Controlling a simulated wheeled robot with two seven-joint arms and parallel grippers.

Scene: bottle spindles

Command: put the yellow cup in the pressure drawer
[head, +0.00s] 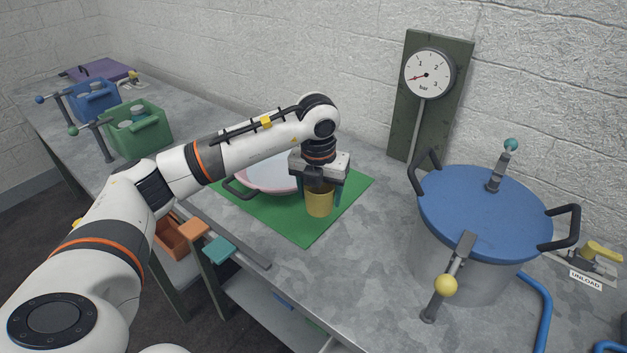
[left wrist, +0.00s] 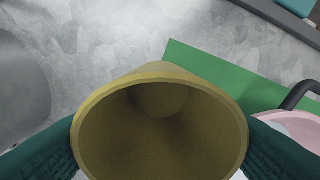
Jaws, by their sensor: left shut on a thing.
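The yellow cup (head: 320,202) is between the fingers of my left gripper (head: 321,190), which is shut on it. It looks upright, over the green mat in the head view; I cannot tell whether it touches the mat. In the left wrist view the cup's open mouth (left wrist: 160,128) faces the camera, and it looks empty. Below the bench front, an orange open-topped box or drawer (head: 172,238) shows partly behind my left arm, beside an orange block (head: 193,228) and a teal block (head: 220,250). I cannot tell which part is the pressure drawer. My right gripper is out of view.
A pink pan (head: 262,186) stands on the green mat (head: 300,232) close to my gripper. A large blue-lidded pot (head: 485,215) stands right, before a gauge board (head: 406,130). Green (head: 140,133) and blue crates (head: 95,100) stand far left. Bare bench lies between mat and pot.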

